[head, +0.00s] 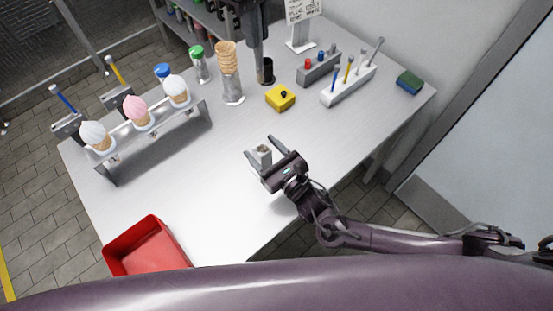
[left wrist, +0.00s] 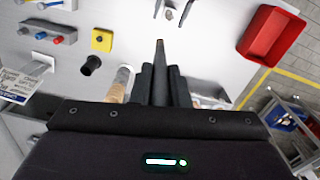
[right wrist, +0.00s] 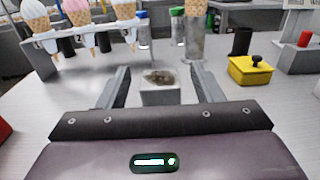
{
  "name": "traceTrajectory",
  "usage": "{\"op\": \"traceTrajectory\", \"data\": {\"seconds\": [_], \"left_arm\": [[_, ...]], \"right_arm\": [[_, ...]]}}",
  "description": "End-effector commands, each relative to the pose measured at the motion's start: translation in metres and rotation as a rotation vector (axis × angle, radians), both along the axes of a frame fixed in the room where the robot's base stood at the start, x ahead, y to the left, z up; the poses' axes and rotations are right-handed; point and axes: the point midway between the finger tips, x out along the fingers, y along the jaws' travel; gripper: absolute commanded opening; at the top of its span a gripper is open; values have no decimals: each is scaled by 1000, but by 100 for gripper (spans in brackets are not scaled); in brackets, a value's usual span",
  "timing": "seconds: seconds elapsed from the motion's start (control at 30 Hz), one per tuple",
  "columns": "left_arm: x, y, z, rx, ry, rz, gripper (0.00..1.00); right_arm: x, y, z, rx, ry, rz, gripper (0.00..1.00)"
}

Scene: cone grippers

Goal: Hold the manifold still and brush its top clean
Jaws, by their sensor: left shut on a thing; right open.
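The manifold (head: 261,156) is a small grey block with a brown, dirty-looking top, standing on the white table. It shows close up in the right wrist view (right wrist: 160,94). My right gripper (right wrist: 161,88) is open, one finger on each side of the manifold, with gaps between. My left gripper (head: 258,60) points down over the back of the table, beside the black cup (head: 267,70). It is shut on a dark slim rod, apparently the brush (left wrist: 160,62), which sticks out past its fingers. The brush's bristles cannot be made out.
A yellow block (head: 280,98) with a black knob stands near the black cup. A stack of cones (head: 228,60) stands left of my left gripper. An ice-cream rack (head: 150,140) is at left, a red bin (head: 147,247) at front left. The table between rack and manifold is clear.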

Motion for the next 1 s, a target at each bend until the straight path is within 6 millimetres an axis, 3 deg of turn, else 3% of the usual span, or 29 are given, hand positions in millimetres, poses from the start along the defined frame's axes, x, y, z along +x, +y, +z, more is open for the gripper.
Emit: {"op": "traceTrajectory", "data": {"seconds": [0.2,0.57,0.97,1.0], "left_arm": [[0,0,0,0,0,0,0],[0,0,0,0,0,0,0],[0,0,0,0,0,0,0],[0,0,0,0,0,0,0]], "right_arm": [[18,12,0,1,1,1,60],[21,14,0,1,1,0,59],[21,14,-1,0,1,0,6],[21,14,-1,0,1,0,30]]}}
